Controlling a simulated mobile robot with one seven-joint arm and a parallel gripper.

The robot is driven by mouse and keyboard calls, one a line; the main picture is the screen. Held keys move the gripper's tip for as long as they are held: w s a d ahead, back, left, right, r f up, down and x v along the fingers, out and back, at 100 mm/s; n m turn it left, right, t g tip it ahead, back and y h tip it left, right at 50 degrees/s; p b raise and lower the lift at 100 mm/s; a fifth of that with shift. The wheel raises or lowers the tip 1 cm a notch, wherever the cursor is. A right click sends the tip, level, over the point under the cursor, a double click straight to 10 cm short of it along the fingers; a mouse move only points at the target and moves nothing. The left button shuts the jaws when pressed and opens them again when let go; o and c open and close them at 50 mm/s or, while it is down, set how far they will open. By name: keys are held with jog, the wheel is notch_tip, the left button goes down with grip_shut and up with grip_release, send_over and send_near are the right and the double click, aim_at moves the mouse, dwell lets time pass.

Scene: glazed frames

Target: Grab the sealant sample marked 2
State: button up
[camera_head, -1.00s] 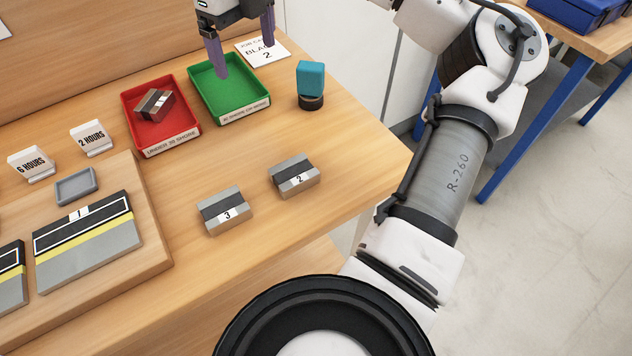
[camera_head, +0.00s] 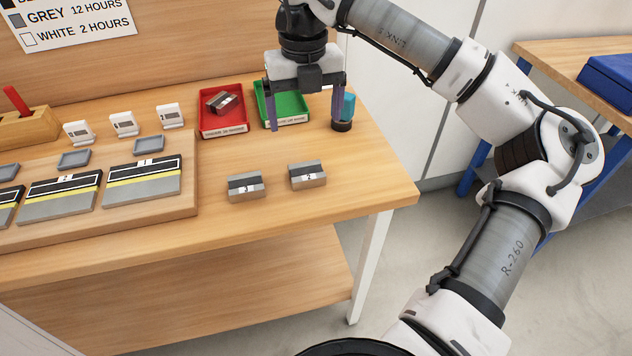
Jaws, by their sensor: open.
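The sealant sample marked 2 (camera_head: 307,175) is a small grey block with a dark band and a white number label. It lies on the bare table near the right front. A like sample marked 3 (camera_head: 245,187) lies to its left, with a gap between them. My gripper (camera_head: 304,123) is open and empty, its two purple fingers pointing down and spread apart. It hangs behind and above the sample marked 2, in front of the green tray (camera_head: 296,119). The fingers are clear of both samples.
A red tray (camera_head: 224,132) holds another sample (camera_head: 221,101). A teal block on a dark base (camera_head: 343,125) stands behind my gripper's right finger. A raised board with larger panels (camera_head: 145,180) fills the left. The table is clear around both samples and to the right.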

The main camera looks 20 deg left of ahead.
jog(key=p, duration=0.2)
send_over(307, 171)
jog(key=f, duration=0.8)
jog(key=shift+s+d+f, duration=0.1)
jog(key=shift+s+f, duration=0.2)
jog(key=shift+f, duration=0.05)
jog(key=shift+w+f+p, duration=0.2)
jog(key=shift+f+p, duration=0.9)
jog(key=shift+f, duration=1.55)
jog(key=c, duration=1.1)
jog(key=shift+c, duration=0.2)
jog(key=shift+r, duration=0.2)
